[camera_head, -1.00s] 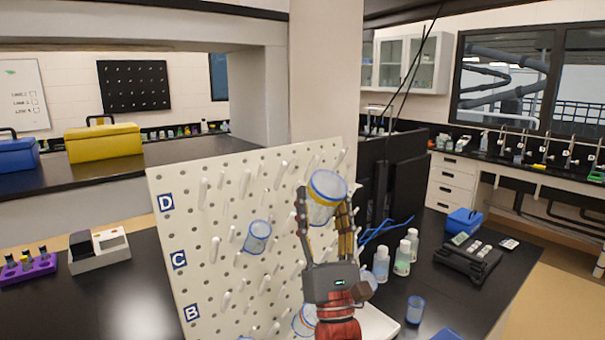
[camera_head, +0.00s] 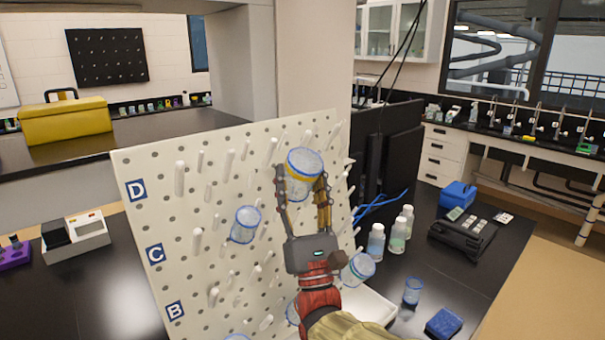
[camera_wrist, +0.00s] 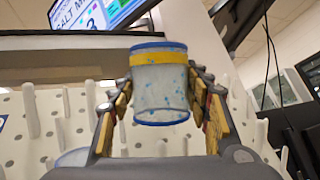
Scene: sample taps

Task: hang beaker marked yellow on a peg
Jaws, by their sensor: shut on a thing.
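The beaker marked yellow (camera_head: 303,174) is clear with a blue rim and a yellow band. My gripper (camera_head: 303,195) is shut on it and holds it tilted in front of the upper right of the pegboard. In the wrist view the beaker (camera_wrist: 160,92) sits between the two fingers (camera_wrist: 160,100). The white pegboard (camera_head: 170,230) carries many white pegs and row labels B, C and D. Free pegs (camera_head: 229,166) show to the left of the beaker. Whether the held beaker touches a peg cannot be told.
A blue-rimmed beaker (camera_head: 245,225) hangs left of my gripper in row C. Another (camera_head: 358,268) is at the board's lower right, beside my wrist. White bottles (camera_head: 397,235), a small beaker (camera_head: 412,291) and a blue block (camera_head: 444,322) stand on the black bench to the right.

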